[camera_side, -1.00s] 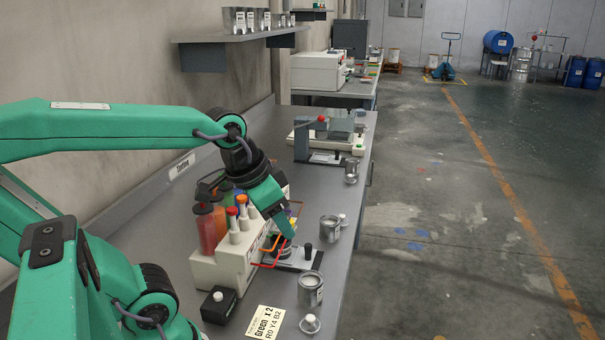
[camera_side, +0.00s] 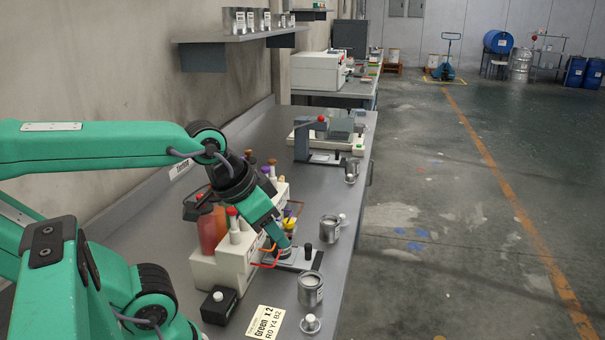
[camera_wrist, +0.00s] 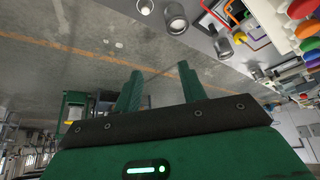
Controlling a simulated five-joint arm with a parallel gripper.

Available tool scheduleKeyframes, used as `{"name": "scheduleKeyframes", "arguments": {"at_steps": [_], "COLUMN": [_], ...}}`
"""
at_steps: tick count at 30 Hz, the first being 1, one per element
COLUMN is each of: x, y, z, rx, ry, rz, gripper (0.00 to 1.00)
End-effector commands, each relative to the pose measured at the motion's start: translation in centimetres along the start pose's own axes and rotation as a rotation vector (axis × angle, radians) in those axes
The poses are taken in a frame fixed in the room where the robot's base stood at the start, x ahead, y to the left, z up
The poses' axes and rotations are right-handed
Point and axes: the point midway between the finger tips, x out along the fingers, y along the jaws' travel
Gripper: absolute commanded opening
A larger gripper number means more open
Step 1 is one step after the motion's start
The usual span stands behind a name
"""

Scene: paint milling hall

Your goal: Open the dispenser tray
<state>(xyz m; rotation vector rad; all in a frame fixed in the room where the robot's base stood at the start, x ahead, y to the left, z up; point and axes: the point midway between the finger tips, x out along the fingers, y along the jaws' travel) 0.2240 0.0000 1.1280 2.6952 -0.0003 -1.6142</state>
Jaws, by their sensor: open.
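The dispenser (camera_side: 212,272) is a white box on the bench with red and orange bottles and several knobs on top. Coloured wire loops stick out of its front, a red-orange one (camera_side: 268,264) lowest. A flat grey plate (camera_side: 296,264) with a black knob (camera_side: 308,250) lies at its front; I cannot tell if this is the tray. My gripper (camera_side: 285,241) is tilted down just in front of the dispenser, over the plate, and hides part of its front. In the wrist view my gripper (camera_wrist: 158,88) is open with nothing between its fingers; orange (camera_wrist: 236,14) and red loops lie to the right.
An open can (camera_side: 310,291) and another can (camera_side: 329,231) stand near the bench's right edge. A black box (camera_side: 218,304), a card (camera_side: 266,322) reading "Green" and a small white knobbed piece (camera_side: 310,324) lie nearer. The bench beyond, before the scale-like device (camera_side: 325,146), is mostly clear.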

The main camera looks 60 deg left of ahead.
Motion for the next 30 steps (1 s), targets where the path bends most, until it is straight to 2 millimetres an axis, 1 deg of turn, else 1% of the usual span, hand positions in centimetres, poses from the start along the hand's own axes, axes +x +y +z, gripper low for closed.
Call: {"name": "scheduleKeyframes", "arguments": {"at_steps": [8, 14, 23, 30], "x": [0.4, 1.6, 4.7, 8.1], "y": [-0.4, -1.5, -4.1, -6.7], "z": [-0.8, -2.7, -5.9, -7.9], "rx": [0.044, 0.152, 0.367, 0.534], "ry": [-0.024, -0.078, -0.185, -0.267], "rz": [-0.008, -0.018, -0.009, 0.025], "gripper": [0.41, 0.41, 0.41, 0.41]}}
